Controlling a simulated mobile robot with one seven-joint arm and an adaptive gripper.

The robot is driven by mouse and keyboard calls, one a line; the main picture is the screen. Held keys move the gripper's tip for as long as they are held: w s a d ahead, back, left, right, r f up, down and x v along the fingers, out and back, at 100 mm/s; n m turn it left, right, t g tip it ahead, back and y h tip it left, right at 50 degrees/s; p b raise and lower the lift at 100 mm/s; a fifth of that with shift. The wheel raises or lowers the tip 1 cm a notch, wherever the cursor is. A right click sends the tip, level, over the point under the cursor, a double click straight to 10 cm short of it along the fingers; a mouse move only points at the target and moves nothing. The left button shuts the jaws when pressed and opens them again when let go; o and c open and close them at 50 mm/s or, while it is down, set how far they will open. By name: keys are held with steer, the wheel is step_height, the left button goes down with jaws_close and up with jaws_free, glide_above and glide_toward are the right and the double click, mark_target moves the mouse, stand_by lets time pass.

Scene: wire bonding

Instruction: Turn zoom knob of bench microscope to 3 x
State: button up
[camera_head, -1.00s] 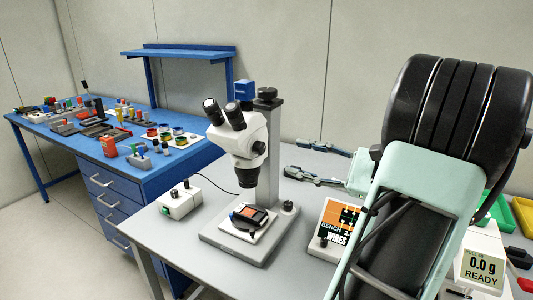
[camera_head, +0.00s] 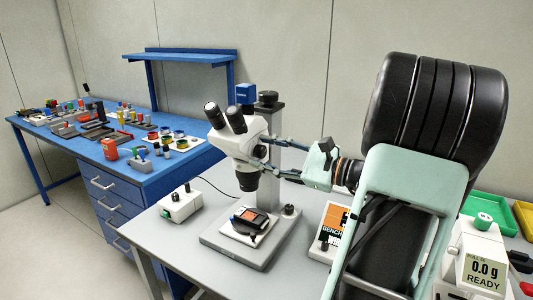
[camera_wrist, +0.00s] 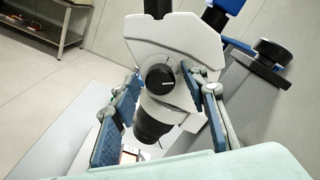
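The white bench microscope (camera_head: 243,140) stands on its grey base and post in the head view. In the wrist view its body (camera_wrist: 180,45) fills the middle, with the black round zoom knob (camera_wrist: 160,78) on its side facing me; a light line marks the knob's face. The scale marks are too small to read. My gripper (camera_head: 262,155) reaches in from the right at the microscope head. In the wrist view the fingers of my gripper (camera_wrist: 165,100) are spread open, one on each side of the knob, with clear gaps to it.
The microscope post (camera_wrist: 250,85) stands close to the right finger. An orange-black sign (camera_head: 333,222) and a scale reading 0.0 g (camera_head: 482,268) stand to the right. A blue bench (camera_head: 165,165) is behind left.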

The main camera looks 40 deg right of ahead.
jaws_close()
steer(key=shift+r+m+p, duration=0.15)
steer(key=shift+m+p, duration=0.15)
steer(key=shift+p, duration=0.3)
steer(key=shift+r+m+p, duration=0.1)
steer(key=shift+m+p, duration=0.4)
steer(key=shift+p, duration=0.5)
steer(key=m+p, duration=0.3)
steer(key=p, duration=0.2)
steer(key=shift+r, duration=0.1)
steer(key=m+p, duration=0.4)
steer(key=shift+p, duration=0.4)
steer(key=m+p, duration=0.3)
steer(key=shift+f, duration=0.3)
steer(key=shift+f+p, duration=0.1)
steer(key=shift+p, duration=0.2)
